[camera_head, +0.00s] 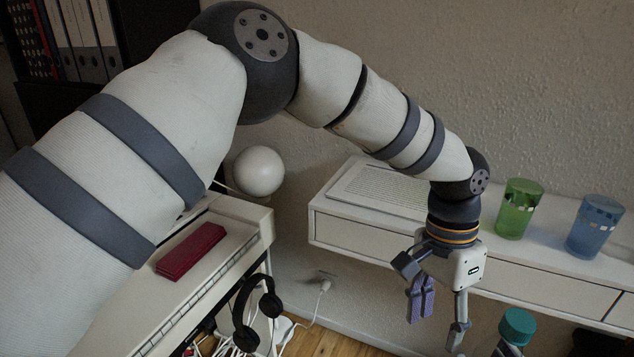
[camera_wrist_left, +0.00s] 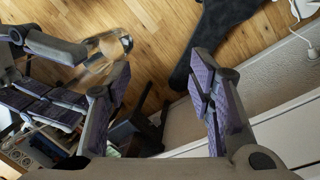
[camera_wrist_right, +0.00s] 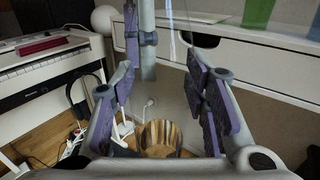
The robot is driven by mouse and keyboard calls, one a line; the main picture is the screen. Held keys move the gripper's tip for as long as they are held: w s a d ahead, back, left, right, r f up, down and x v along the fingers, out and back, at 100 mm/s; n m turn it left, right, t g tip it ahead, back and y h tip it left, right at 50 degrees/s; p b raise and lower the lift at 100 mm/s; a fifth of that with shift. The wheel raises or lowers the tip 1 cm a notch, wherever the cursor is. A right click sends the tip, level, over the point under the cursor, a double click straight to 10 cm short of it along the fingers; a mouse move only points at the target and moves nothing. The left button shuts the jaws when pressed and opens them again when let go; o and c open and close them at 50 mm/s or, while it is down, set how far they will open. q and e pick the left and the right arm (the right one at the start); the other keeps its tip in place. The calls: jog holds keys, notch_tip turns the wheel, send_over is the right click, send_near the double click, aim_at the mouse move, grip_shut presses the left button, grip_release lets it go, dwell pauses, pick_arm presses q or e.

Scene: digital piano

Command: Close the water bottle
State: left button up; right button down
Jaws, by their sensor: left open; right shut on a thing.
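A teal cap (camera_head: 517,326) shows at the lower right in the head view, above a dark, unclear shape cut by the bottom edge. My left gripper (camera_head: 433,330) points down to the left of the cap. It is open and empty. In the left wrist view, a clear object (camera_wrist_left: 102,60), seemingly the water bottle, lies beyond its left finger. My right gripper (camera_wrist_right: 165,85) is shut on that clear body, which is hard to see in the right wrist view. A left gripper finger stands close in front there. I cannot tell whether the cap sits on the bottle.
A green cup (camera_head: 518,210) and a blue cup (camera_head: 594,228) stand on the white wall shelf (camera_head: 375,250). A white piano (camera_head: 250,217) with a red case (camera_head: 190,252) and hanging headphones (camera_head: 245,312) is at left. Cables lie on the wooden floor.

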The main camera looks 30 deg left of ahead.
pick_arm(q)
jog(key=s+a+f+n+g+h, duration=0.1)
jog(key=s+a+f+n, duration=0.15)
jog(key=s+f, duration=0.85)
jog(key=s+a+f+n+h, duration=0.15)
jog(key=s+a+f, duration=0.25)
jog(key=s+f, duration=0.6)
jog(key=s+a+f+n+y, duration=0.1)
jog(key=s+a+n+y, duration=0.2)
jog(key=s+a, duration=1)
jog(key=shift+s+n+y, duration=0.3)
jog(key=shift+s+y, duration=0.05)
jog(key=shift+s, duration=0.85)
